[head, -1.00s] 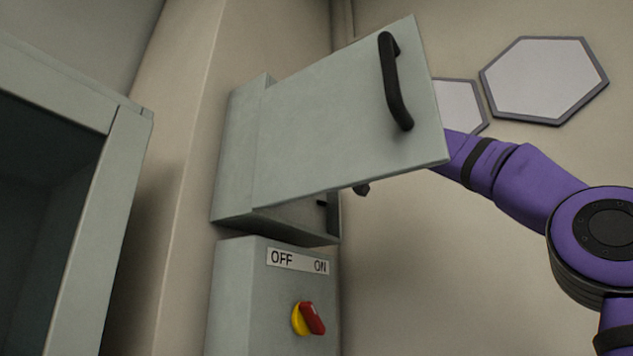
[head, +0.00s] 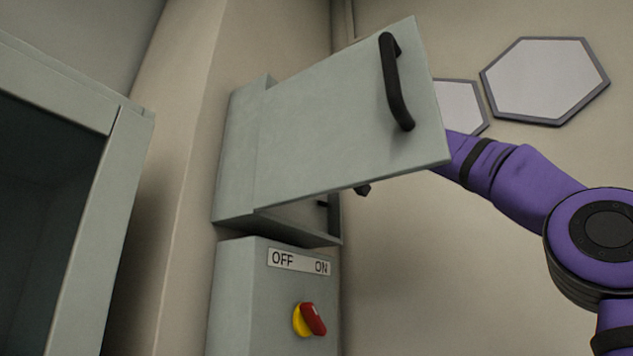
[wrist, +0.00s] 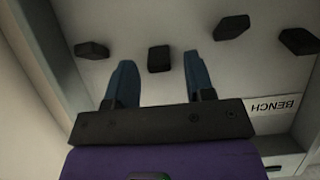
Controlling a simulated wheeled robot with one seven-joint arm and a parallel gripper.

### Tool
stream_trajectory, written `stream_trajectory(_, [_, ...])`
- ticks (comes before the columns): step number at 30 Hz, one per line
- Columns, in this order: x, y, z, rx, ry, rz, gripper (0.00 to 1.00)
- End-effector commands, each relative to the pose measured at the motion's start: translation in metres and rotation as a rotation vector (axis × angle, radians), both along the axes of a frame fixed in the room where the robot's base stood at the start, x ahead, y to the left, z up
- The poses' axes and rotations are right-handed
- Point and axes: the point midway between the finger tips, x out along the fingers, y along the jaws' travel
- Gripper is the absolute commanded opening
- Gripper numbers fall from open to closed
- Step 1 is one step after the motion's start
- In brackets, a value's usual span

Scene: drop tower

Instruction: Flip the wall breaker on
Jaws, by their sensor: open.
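The breaker box (head: 240,160) hangs on the wall in the head view with its door (head: 330,120) swung open. In the wrist view several black breaker switches (wrist: 159,58) stand on a pale panel (wrist: 130,25). My gripper (wrist: 160,64) has its two blue fingers apart, with one switch showing between their tips. I cannot tell whether they touch it. No label for the wall breaker is readable.
Below is a grey box (head: 235,290) with an OFF/ON label (head: 298,262) and a red and yellow rotary switch (head: 310,319). The door's black handle (head: 394,85) faces the head camera. Hexagonal panels (head: 545,78) are on the right wall. An open grey cabinet (head: 125,170) stands at left.

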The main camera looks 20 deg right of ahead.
Motion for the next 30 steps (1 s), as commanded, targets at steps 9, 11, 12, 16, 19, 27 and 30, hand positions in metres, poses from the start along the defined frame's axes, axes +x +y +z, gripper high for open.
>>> stream_trajectory(9, [-0.015,-0.013,0.009,0.000,0.000,-0.004,0.49])
stream_trajectory(11, [-0.021,-0.017,0.013,0.001,-0.001,-0.004,0.49])
stream_trajectory(12, [-0.026,-0.021,0.016,0.001,-0.001,-0.004,0.49])
stream_trajectory(16, [-0.041,-0.031,0.025,0.000,-0.001,-0.003,0.49])
stream_trajectory(19, [-0.055,-0.041,0.034,0.001,-0.002,-0.003,0.49])
stream_trajectory(27, [-0.076,-0.055,0.047,0.001,-0.001,0.000,0.49])
stream_trajectory(30, [-0.078,-0.057,0.048,0.001,-0.001,0.000,0.49])
